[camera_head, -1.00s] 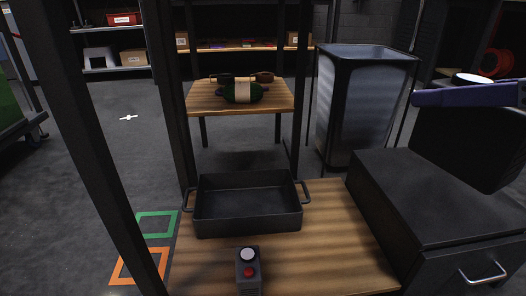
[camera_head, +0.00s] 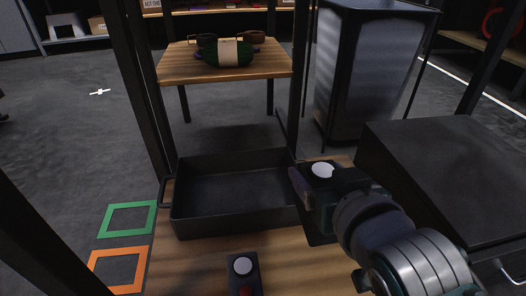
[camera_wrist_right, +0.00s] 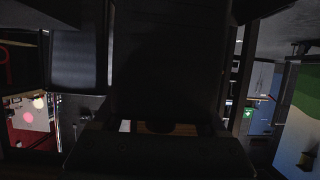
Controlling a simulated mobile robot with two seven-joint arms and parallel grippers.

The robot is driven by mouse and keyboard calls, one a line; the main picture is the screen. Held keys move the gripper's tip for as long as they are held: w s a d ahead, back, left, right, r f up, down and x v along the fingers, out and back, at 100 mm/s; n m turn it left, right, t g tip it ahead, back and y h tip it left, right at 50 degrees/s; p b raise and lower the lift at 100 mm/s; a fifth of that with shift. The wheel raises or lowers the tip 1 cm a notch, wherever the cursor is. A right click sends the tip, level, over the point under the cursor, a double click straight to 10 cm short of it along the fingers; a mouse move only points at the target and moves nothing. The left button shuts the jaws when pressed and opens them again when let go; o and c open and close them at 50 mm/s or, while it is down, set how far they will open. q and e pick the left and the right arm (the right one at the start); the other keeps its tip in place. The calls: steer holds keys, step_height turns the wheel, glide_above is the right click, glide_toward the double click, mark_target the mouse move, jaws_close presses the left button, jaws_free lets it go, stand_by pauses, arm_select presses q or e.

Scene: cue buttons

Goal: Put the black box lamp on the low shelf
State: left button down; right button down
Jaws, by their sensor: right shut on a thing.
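The black box lamp (camera_head: 322,170), dark with a round white top, is in my right gripper (camera_head: 318,190). It also fills the middle of the right wrist view as a dark shape (camera_wrist_right: 168,60). The gripper is shut on it, just right of a black tray, above the near wooden shelf (camera_head: 195,268). The arm hides part of the box, and I cannot tell whether its base touches the wood. A farther wooden shelf (camera_head: 180,68) stands behind; I cannot tell which is the low shelf. My left gripper is not in view.
The black tray (camera_head: 235,222) with side handles takes up much of the near shelf. A small button box (camera_head: 243,267) with a white top stands in front. A dark cabinet (camera_head: 440,165) is at right. A green bundle (camera_head: 228,52) sits on the far shelf. Dark posts frame the left.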

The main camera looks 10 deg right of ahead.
steer(key=f+b, duration=0.5)
steer(key=f, duration=0.1)
steer(key=f+b, duration=0.5)
steer(key=f, duration=0.2)
steer(key=f+b, duration=0.6)
steer(key=shift+s+f, duration=0.25)
steer(key=shift+r, duration=0.1)
jaws_free()
